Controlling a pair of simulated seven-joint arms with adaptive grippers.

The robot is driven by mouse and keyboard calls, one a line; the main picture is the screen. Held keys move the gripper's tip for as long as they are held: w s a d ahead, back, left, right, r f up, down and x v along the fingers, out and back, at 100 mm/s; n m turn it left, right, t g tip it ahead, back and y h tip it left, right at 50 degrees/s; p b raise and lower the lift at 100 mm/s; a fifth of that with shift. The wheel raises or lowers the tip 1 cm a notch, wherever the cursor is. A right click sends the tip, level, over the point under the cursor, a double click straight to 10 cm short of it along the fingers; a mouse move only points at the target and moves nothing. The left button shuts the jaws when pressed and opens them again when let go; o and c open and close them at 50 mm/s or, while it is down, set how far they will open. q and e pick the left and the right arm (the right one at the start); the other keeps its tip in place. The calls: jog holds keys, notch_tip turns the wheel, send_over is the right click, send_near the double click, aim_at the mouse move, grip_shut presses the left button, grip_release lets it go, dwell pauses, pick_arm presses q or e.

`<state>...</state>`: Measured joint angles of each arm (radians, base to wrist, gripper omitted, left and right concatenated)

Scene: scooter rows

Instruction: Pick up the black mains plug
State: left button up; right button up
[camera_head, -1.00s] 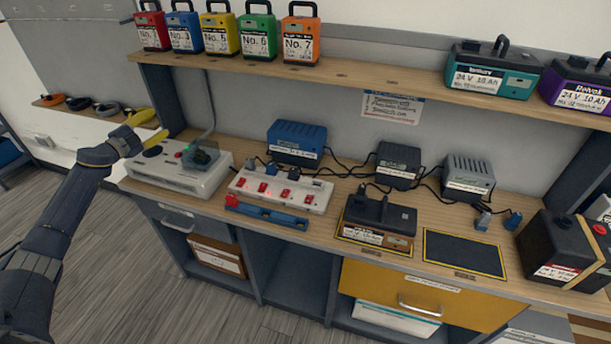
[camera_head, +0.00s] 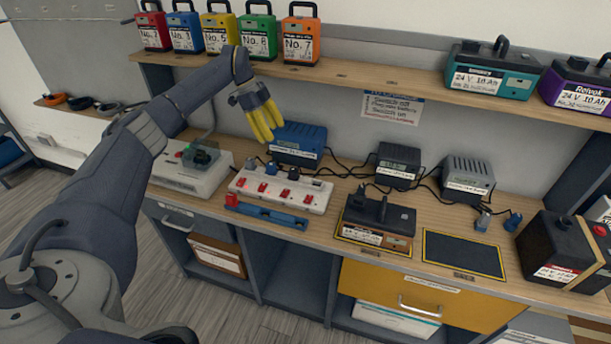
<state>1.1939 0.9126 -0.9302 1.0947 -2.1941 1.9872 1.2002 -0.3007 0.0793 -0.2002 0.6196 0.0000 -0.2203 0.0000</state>
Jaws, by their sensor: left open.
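A small dark plug, which looks like the black mains plug (camera_head: 294,174), stands in the white power strip (camera_head: 318,196) on the bench. A grey plug (camera_head: 251,165) and a blue plug (camera_head: 272,168) stand to its left in the same strip. My left gripper (camera_head: 271,132), with yellow fingers pointing down, is open and empty. In the picture it is above and left of the dark plug, just left of the blue charger (camera_head: 297,144), and apart from the strip. My right gripper is not in view.
A blue and red bar (camera_head: 266,213) lies before the strip. A black battery unit (camera_head: 378,216) and an empty dark mat (camera_head: 463,252) are to the right. More chargers (camera_head: 398,165) with cables stand behind. The shelf (camera_head: 360,84) with batteries runs above.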

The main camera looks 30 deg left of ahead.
aim_at(291, 169)
pick_arm(q)
jog(key=x, duration=1.7)
jog(key=shift+s+d+f, duration=0.1)
jog(key=shift+s+d, duration=0.05)
jog(key=shift+c, duration=0.4)
grip_shut()
